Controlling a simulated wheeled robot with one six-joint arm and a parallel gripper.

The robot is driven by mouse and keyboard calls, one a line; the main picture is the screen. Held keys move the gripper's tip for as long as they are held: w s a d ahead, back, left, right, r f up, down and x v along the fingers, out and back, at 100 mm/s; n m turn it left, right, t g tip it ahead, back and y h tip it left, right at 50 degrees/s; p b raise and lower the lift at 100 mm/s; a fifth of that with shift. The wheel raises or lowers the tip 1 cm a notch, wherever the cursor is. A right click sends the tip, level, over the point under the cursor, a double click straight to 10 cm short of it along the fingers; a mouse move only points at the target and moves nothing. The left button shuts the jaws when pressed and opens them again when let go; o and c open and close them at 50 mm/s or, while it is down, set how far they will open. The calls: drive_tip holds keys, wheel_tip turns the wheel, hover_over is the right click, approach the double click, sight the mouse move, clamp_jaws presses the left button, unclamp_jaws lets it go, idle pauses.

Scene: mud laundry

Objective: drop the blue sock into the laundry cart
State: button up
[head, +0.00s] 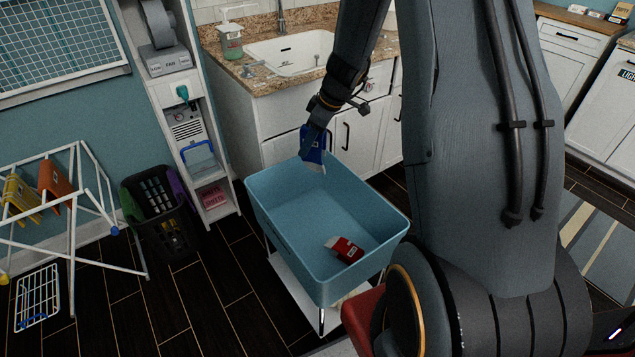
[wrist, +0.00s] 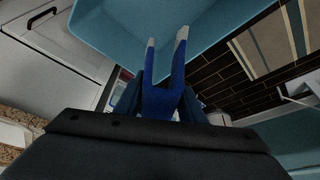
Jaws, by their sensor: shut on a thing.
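The blue sock (head: 314,146) hangs from my gripper (head: 311,129) in the head view, over the back part of the laundry cart. In the wrist view the sock (wrist: 161,101) is blue with two pale ends and sits between the fingers of my gripper (wrist: 160,108). My gripper is shut on it. The laundry cart (head: 283,233) is a light blue tub on a legged frame with a white lower shelf. Its tub also shows in the wrist view (wrist: 105,35), at the top. A red item with a white patch (head: 344,249) lies on the tub floor.
A black basket (head: 158,222) and a white drying rack (head: 73,210) with hanging cloths stand left of the cart. A sink counter (head: 262,88) with white cabinets is behind it. Dark floor (head: 216,291) is clear at the front left.

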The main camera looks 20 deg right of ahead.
wheel_tip(320, 180, down, 22)
drive_tip(key=d+n+g+y+b, duration=0.1)
drive_tip(key=n+g+b, duration=0.3)
drive_tip(key=n, duration=0.6)
drive_tip(key=shift+s+d+n, duration=0.2)
drive_tip(key=shift+d+n, duration=0.2)
drive_tip(key=shift+d, duration=0.4)
drive_tip(key=shift+f, duration=0.1)
drive_tip(key=o, duration=1.1)
drive_tip(key=b+v, duration=0.1)
drive_tip(key=v, duration=0.7)
drive_tip(key=shift+b, duration=0.4)
